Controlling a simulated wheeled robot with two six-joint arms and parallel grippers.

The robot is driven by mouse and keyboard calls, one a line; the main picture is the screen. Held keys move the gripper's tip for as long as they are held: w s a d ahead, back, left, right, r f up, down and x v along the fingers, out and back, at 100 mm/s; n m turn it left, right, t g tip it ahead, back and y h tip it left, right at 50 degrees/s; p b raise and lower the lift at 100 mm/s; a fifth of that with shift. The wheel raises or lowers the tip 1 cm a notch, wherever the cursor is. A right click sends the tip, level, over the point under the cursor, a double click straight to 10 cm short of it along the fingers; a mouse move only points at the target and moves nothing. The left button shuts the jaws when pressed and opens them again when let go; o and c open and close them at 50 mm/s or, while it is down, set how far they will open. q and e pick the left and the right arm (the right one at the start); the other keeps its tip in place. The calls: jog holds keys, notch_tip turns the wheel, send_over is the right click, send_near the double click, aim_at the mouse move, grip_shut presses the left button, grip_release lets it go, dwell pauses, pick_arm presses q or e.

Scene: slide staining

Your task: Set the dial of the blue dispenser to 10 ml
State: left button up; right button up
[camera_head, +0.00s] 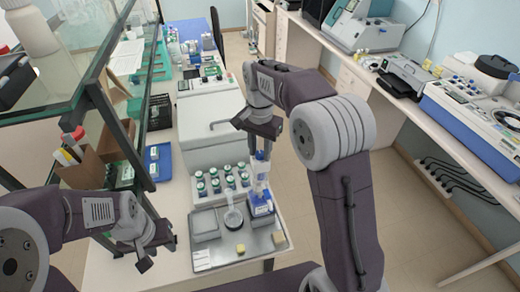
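The blue dispenser (260,203) stands upright at the right of a metal tray (240,245) on the bench. It has a blue base and a clear, bluish upper part. My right gripper (258,146) points down right at the dispenser's top and hides part of it. I cannot tell whether its fingers touch the dispenser or how far apart they are. The dial and its scale are too small to read. My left gripper (158,256) is low at the left, over the bench edge, apart from the tray. Its fingers look spread, with nothing between them.
A glass flask (233,218) stands left of the dispenser, beside a shallow square dish (205,222). Several green-labelled bottles (215,181) stand behind. A glass shelf (100,60) rises at the left.

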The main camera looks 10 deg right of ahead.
grip_shut()
jog(key=n+p, duration=0.1)
jog(key=n, duration=0.1)
jog(key=shift+r+n+p, duration=0.1)
jog(key=shift+n+p, duration=0.25)
jog(key=shift+n, duration=0.05)
jog(key=n+p, duration=0.1)
jog(key=n, duration=0.3)
jog(key=shift+n+p, duration=0.3)
jog(key=shift+p, duration=0.05)
jog(key=n+p, duration=0.1)
jog(key=n, duration=0.4)
jog(key=shift+d+p, duration=0.1)
jog(key=shift+p, duration=0.25)
jog(key=shift+w+n+p, duration=0.1)
jog(key=shift+n+p, duration=0.45)
jog(key=shift+n, duration=2.15)
